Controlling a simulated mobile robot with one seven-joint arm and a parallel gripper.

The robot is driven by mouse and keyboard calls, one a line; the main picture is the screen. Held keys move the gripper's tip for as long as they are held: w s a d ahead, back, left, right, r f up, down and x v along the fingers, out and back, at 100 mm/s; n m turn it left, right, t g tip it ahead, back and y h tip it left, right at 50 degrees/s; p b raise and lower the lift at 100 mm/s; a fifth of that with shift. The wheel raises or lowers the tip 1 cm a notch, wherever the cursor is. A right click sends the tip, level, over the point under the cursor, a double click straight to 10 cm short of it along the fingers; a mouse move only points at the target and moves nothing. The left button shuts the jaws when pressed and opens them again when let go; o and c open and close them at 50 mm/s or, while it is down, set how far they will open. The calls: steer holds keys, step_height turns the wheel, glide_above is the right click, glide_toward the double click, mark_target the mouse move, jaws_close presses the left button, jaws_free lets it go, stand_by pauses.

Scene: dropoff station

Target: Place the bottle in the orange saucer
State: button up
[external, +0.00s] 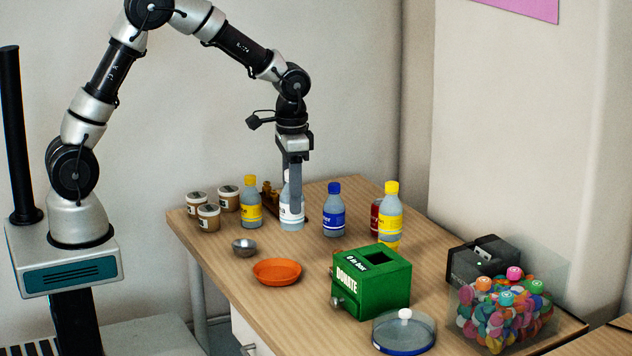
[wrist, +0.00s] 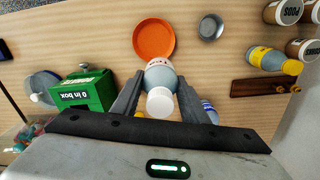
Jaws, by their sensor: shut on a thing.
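A clear bottle with a white cap and white label (external: 291,212) stands upright on the table among other bottles. My gripper (external: 293,178) points down and is shut on its upper part. In the wrist view, the two fingers of my gripper (wrist: 160,100) lie on either side of the bottle (wrist: 161,76), with the white cap toward the camera. The orange saucer (external: 277,272) lies empty on the table, in front of the bottle and slightly to its left. It also shows empty in the wrist view (wrist: 153,38). I cannot tell whether the bottle's base touches the table.
A yellow-capped bottle (external: 250,203) and a blue-capped bottle (external: 334,210) flank the held bottle. A small metal bowl (external: 244,247) is left of the saucer. A green donation box (external: 371,281) stands to its right. Several jars (external: 208,218) stand at the back left.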

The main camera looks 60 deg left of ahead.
steer(key=s+d, duration=0.1)
steer(key=s, duration=0.3)
steer(key=b, duration=0.2)
glide_above(278, 274)
steer(key=shift+f, duration=5.05)
steer(key=shift+f+b, duration=0.2)
steer(key=shift+b, duration=0.1)
steer(key=o, duration=1)
steer(key=shift+o, duration=0.2)
